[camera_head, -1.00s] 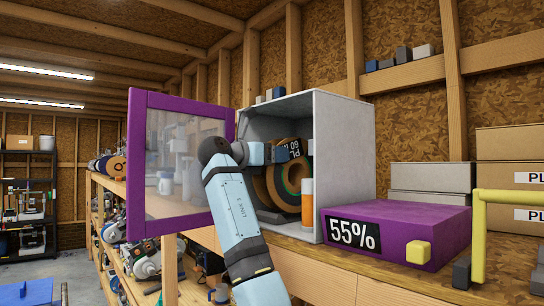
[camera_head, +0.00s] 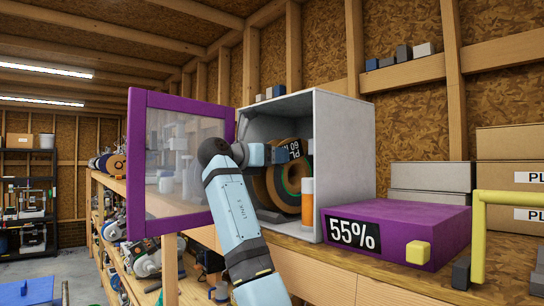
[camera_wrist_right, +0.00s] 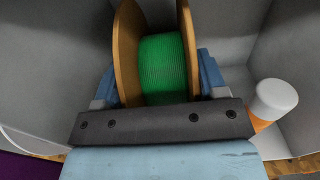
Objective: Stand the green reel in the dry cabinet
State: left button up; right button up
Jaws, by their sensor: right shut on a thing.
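The dry cabinet (camera_head: 345,150) is a grey box on the bench, open at the front. Its purple-framed clear door (camera_head: 138,170) is swung out to the left. The green reel (camera_head: 264,190) is upright inside the cabinet, its brown flanges showing in the head view. Its green winding (camera_wrist_right: 163,65) shows between the flanges in the right wrist view. My right gripper (camera_head: 284,153) reaches in through the opening and is shut on the reel. Whether the reel's bottom touches the cabinet floor is hidden. My left gripper is not in view.
An orange cylinder with a white top (camera_head: 307,195) stands close to the right of the reel; it also shows in the right wrist view (camera_wrist_right: 274,100). A purple box reading 55% (camera_head: 400,215) and a yellow bar (camera_head: 479,235) are to the right of the cabinet.

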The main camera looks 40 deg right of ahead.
jog(key=shift+f, duration=0.6)
jog(key=o, duration=1.4)
jog(key=shift+o, duration=0.5)
